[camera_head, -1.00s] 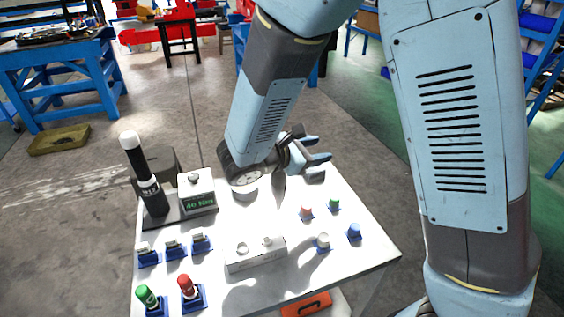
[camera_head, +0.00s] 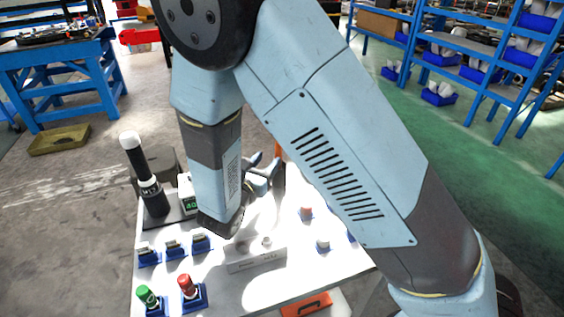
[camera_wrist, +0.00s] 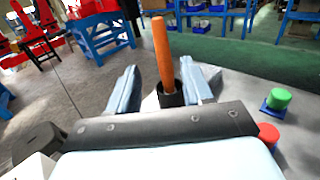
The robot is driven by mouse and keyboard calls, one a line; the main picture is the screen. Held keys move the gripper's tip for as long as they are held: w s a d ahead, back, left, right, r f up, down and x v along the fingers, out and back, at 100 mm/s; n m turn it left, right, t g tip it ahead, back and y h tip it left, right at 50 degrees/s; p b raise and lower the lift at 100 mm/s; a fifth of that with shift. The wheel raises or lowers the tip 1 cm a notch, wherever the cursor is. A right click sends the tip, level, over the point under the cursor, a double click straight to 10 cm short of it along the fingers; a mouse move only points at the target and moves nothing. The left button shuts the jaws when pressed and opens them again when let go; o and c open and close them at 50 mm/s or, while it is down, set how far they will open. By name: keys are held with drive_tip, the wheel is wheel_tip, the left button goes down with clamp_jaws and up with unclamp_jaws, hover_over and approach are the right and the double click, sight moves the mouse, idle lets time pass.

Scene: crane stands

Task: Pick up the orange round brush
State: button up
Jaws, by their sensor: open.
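The orange round brush (camera_wrist: 161,50) stands upright, its lower end in a black cup (camera_wrist: 170,97), in the wrist view. In the head view only a small bit of orange (camera_head: 279,151) shows behind my gripper. My gripper (camera_head: 264,170) is over the far part of the white table, fingers pointing away from the camera. In the wrist view my gripper (camera_wrist: 163,86) is open, with one finger to the left and one to the right of the brush and cup. I cannot tell whether either finger touches them.
The white table (camera_head: 225,292) holds a black tower with a white top (camera_head: 144,172), red (camera_head: 188,286) and green (camera_head: 147,296) cylinders in blue holders, and a white block (camera_head: 256,260). A green peg (camera_wrist: 279,98) and a red peg (camera_wrist: 268,134) stand right of my gripper.

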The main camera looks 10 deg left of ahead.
sight(277, 151)
drive_tip(key=shift+x, duration=3.9)
drive_tip(key=shift+s+d, duration=0.15)
drive_tip(key=shift+d, duration=0.05)
clamp_jaws()
